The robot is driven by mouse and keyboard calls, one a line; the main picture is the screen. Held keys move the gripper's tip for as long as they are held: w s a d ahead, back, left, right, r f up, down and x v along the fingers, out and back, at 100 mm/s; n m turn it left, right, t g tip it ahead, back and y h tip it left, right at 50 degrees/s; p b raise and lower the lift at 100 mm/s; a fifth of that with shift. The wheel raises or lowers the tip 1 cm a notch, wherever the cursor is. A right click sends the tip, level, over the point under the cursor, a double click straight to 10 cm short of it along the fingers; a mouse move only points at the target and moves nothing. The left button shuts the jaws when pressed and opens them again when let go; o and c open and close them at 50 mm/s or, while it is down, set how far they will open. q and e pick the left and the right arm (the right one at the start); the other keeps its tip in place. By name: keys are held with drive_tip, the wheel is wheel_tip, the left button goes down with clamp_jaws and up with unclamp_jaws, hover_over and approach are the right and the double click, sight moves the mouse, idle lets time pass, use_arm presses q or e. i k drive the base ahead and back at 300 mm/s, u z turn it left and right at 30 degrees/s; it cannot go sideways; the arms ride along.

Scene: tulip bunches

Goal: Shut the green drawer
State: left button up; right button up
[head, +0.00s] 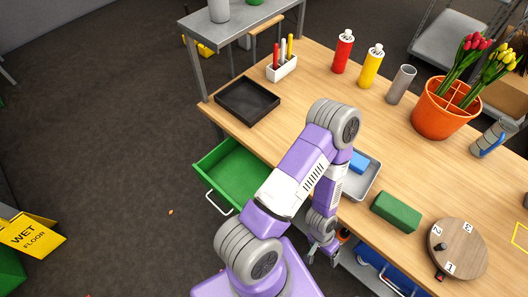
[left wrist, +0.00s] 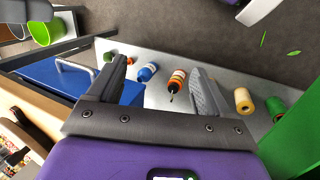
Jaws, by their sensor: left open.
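The green drawer (head: 238,172) is pulled out from the left part of the wooden table, and its inside looks empty. Its pale handle (head: 218,202) is on the front, facing the floor side. My left gripper (head: 323,258) is open and empty, low beside the table's front edge, to the right of the green drawer and apart from it. My left arm crosses in front of the drawer's right side and hides part of it. In the left wrist view my open fingers (left wrist: 160,82) have nothing between them; a green panel, probably the green drawer (left wrist: 296,145), is at the right.
A blue drawer (head: 385,276) with a handle is right of my left gripper; it also shows in the left wrist view (left wrist: 60,82). A grey shelf (left wrist: 215,108) with several small bottles and rolls lies beyond my fingers. Open floor (head: 130,150) lies left of the green drawer.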

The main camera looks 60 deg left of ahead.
sight(230, 172)
drive_tip(key=u, duration=3.4)
drive_tip(key=k, duration=0.2)
drive_tip(key=z, duration=0.9)
drive_tip(key=i, duration=0.15)
drive_tip(key=z, duration=0.05)
